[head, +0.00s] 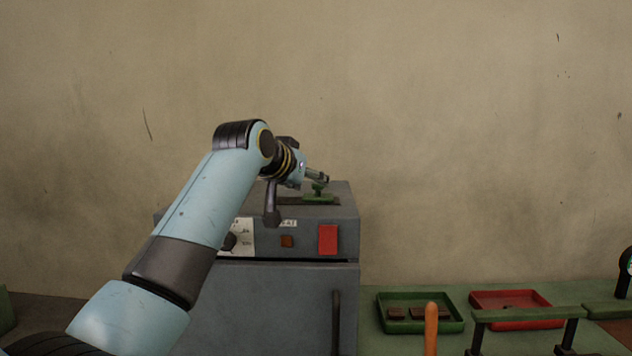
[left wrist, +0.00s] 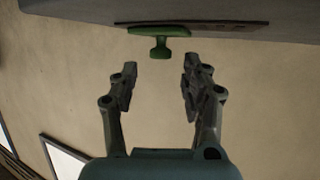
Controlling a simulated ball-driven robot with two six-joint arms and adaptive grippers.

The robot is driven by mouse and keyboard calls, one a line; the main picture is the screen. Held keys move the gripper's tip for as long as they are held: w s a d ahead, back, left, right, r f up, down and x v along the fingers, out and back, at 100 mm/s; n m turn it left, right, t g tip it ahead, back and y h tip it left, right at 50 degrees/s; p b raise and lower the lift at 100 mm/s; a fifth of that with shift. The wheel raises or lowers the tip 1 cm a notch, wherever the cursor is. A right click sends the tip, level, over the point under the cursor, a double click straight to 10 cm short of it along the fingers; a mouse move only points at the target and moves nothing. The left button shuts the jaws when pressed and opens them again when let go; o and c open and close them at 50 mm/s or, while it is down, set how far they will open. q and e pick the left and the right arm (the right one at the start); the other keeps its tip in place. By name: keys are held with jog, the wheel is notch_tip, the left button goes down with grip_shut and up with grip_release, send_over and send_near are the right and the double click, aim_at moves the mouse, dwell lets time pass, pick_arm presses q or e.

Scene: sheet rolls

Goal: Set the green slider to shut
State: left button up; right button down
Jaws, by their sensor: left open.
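The green slider (head: 319,191) sits on top of the grey machine box (head: 345,219), toward the right end of a dark slot. My left gripper (head: 322,179) is at the slider, above the box top. In the left wrist view the slider (left wrist: 160,40) shows as a green plate with a knob. The two fingers of my left gripper (left wrist: 161,72) are apart, and the knob lies just beyond their tips, roughly between them. No contact shows. My right gripper is not in view.
The box front carries a red switch (head: 328,240), a small brown button (head: 287,241) and a black dial (head: 229,241). To the right are a green tray (head: 462,326) with brown blocks, a red tray (head: 550,324) and an orange handle (head: 431,325).

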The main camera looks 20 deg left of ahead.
aim_at(315, 197)
pick_arm(q)
jog(key=x, duration=0.3)
jog(key=shift+w+f, duration=0.1)
jog(key=shift+w, duration=0.15)
jog(key=c, duration=0.8)
grip_shut()
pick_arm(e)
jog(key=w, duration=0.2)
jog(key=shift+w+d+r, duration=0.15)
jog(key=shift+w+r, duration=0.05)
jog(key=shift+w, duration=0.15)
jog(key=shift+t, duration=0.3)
